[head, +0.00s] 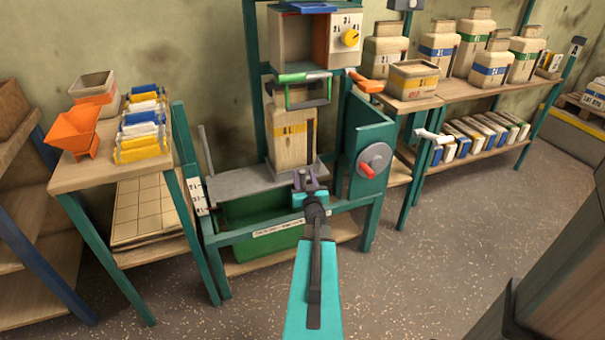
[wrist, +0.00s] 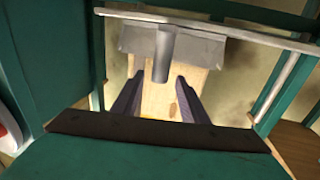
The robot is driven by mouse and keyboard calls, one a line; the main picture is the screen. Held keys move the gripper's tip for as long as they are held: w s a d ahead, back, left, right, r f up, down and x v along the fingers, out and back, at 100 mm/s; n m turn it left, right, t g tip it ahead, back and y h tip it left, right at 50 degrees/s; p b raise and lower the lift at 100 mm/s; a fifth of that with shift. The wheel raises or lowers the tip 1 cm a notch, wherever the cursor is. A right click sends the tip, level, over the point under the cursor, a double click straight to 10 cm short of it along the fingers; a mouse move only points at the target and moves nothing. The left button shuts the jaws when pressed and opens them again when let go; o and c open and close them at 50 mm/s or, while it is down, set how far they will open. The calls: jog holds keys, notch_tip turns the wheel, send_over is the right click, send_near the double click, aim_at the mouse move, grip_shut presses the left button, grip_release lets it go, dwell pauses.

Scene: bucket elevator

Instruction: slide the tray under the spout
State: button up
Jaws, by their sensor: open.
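My gripper (head: 310,178) is open, with two dark purple fingers in front of the bucket elevator's wooden box (head: 288,140). In the wrist view, which looks upside down, the open gripper (wrist: 158,80) shows the box (wrist: 160,98) beyond its fingers. A dark grey flat piece (wrist: 205,48) with a round stub (wrist: 163,55) lies past the fingertips, apart from them. I cannot tell whether this is the tray or the spout. A grey shelf plate (head: 238,183) extends left of my gripper. A green bin (head: 262,215) stands below it, partly hidden.
The teal frame has an upright rod (head: 208,150) at left and a red-handled wheel (head: 374,160) at right. A side table (head: 75,178) holds an orange funnel (head: 76,130). Shelves with several jars (head: 438,45) stand at right. The front floor is clear.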

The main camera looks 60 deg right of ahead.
aim_at(303, 174)
jog(key=shift+x, duration=1.5)
grip_shut()
